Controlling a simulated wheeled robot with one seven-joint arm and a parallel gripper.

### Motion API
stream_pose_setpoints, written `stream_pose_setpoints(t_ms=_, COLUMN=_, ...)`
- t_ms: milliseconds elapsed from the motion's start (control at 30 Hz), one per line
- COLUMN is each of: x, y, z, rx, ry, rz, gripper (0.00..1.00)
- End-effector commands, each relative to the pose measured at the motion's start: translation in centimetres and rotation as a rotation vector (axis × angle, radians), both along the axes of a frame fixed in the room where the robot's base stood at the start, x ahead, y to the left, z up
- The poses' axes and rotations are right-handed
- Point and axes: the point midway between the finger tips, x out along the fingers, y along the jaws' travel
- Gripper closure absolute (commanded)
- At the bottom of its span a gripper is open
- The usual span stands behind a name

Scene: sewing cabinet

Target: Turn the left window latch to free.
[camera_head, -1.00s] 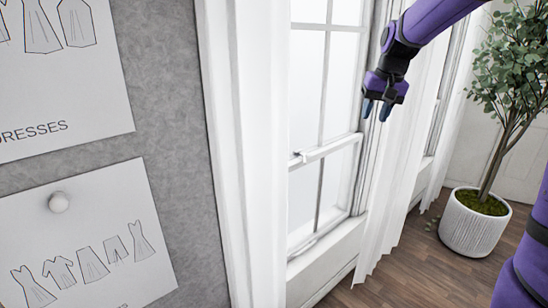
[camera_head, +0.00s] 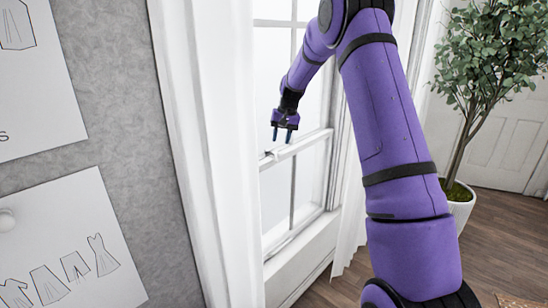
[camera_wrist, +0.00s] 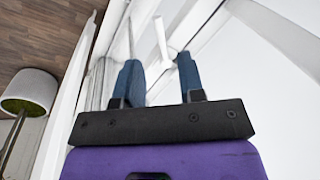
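The window (camera_head: 292,172) is a white sash window behind the curtains. A small latch (camera_head: 269,153) shows on its middle rail near the left curtain; its setting is too small to read. My gripper (camera_head: 282,138) is in front of the window just above the middle rail, a little right of the latch, pointing down. Its two fingers are apart with nothing between them. In the wrist view my gripper (camera_wrist: 160,75) is open, and a short white bar (camera_wrist: 160,38) lies beyond the fingertips; I cannot tell for sure whether it is the latch.
A white curtain (camera_head: 212,150) hangs close on the left of the window, another (camera_head: 350,225) on the right behind my arm. A grey pinboard (camera_head: 115,120) with drawings is at the left. A potted plant (camera_head: 460,205) stands on the wooden floor at the right.

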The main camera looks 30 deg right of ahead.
Motion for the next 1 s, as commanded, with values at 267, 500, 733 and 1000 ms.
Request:
stream_pose_setpoints(t_ms=267, x=0.4, y=0.9, z=-4.9, rx=0.001, ry=0.002, rz=0.002, gripper=0.64)
stream_pose_setpoints(t_ms=500, x=0.7, y=1.3, z=-7.2, rx=0.0, ry=0.001, rz=0.002, gripper=0.64)
stream_pose_setpoints(t_ms=733, x=0.7, y=1.4, z=-7.7, rx=0.0, ry=0.001, rz=0.001, gripper=0.64)
stream_pose_setpoints(t_ms=1000, x=0.7, y=1.4, z=-7.6, rx=0.0, ry=0.001, rz=0.001, gripper=0.94)
